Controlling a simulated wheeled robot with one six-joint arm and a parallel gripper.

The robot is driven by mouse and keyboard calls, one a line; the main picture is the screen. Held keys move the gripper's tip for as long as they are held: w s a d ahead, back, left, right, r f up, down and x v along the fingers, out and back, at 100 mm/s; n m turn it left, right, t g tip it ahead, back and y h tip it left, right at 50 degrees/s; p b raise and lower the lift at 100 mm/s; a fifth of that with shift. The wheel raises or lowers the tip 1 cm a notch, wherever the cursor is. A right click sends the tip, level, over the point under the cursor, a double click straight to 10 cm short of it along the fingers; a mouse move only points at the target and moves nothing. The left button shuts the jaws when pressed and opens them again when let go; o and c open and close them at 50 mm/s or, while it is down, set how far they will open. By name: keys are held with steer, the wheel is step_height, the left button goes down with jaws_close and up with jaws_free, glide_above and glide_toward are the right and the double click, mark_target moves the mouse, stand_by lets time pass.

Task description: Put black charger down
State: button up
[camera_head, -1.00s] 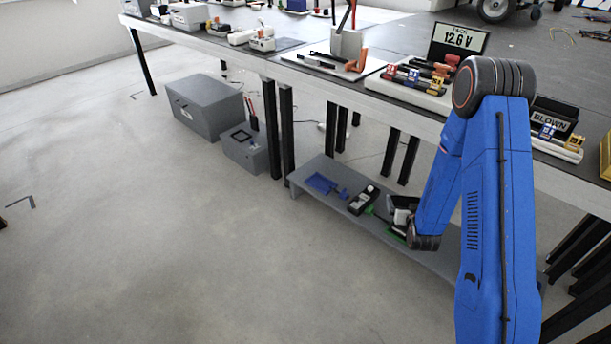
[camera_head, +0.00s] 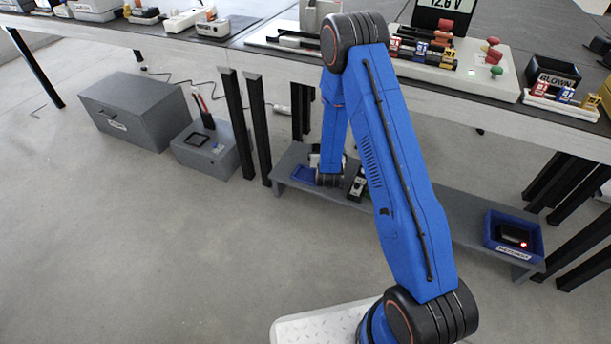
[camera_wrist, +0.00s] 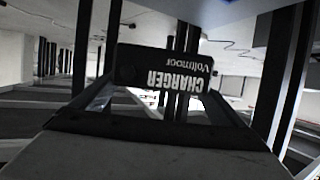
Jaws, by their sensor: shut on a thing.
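The black charger (camera_wrist: 165,70), lettered "CHARGER Voltmoor", shows upside down in the wrist view. My gripper (camera_wrist: 160,92) is shut on it, with a finger at each side. In the head view, my wrist hangs over the left part of a low grey shelf (camera_head: 458,212) beneath the workbench. A flat blue tray (camera_head: 303,174) lies there, partly covered by my wrist. The charger cannot be made out in the head view. Whether it touches anything below is hidden.
A black handheld device (camera_head: 358,184) lies on the shelf right of my wrist, partly hidden. A blue bin (camera_head: 497,245) holding a dark device with a red light stands at the shelf's right end. Black bench legs (camera_head: 258,130) and a grey box (camera_head: 205,148) stand left of the shelf.

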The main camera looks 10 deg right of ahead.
steer(key=w+a+f+m+g+h, duration=0.2)
steer(key=w+a+f+m+h, duration=0.25)
steer(key=a, duration=0.25)
glide_above(308, 175)
steer(key=shift+s+f, duration=0.15)
steer(key=shift+f, duration=5.1)
steer(key=o, duration=1.1)
steer(key=shift+f, duration=0.15)
